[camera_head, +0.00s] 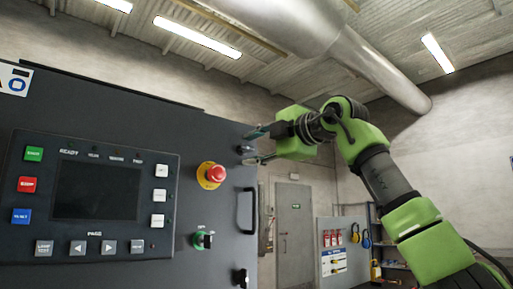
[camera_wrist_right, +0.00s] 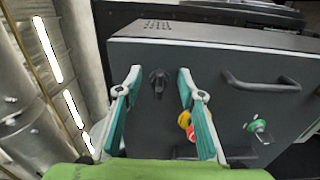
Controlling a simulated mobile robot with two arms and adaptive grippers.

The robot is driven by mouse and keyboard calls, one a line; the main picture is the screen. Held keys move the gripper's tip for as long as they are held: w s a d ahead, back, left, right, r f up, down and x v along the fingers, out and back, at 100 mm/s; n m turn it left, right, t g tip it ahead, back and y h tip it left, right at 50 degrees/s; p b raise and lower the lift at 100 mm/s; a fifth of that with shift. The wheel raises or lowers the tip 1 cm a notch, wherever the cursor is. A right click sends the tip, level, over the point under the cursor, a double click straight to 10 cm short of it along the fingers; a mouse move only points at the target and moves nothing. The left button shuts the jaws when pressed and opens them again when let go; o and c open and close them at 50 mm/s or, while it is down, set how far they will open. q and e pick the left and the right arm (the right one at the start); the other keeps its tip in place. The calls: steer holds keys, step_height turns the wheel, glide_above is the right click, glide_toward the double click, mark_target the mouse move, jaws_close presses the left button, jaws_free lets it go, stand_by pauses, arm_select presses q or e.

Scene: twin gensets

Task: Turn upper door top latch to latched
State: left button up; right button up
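The upper door (camera_head: 110,105) is a dark grey panel on the left of the head view. Its top latch (camera_head: 244,149) is a small black knob near the door's right edge. My right gripper (camera_head: 260,145) is at this edge, with its teal fingers pointing toward the panel. In the right wrist view, the black latch (camera_wrist_right: 158,83) shows between the two spread fingers of my right gripper (camera_wrist_right: 159,76). The gripper is open, and I see a gap on both sides of the latch. Whether the latch is latched I cannot tell. My left gripper is not in view.
A black handle (camera_head: 247,210) and a lower latch (camera_head: 241,277) sit below along the door edge. A red emergency stop (camera_head: 213,174), a green key switch (camera_head: 203,240) and a control panel (camera_head: 95,200) are on the door. Open room lies to the right.

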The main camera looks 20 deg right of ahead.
steer(key=v, duration=1.2)
stand_by(0.3)
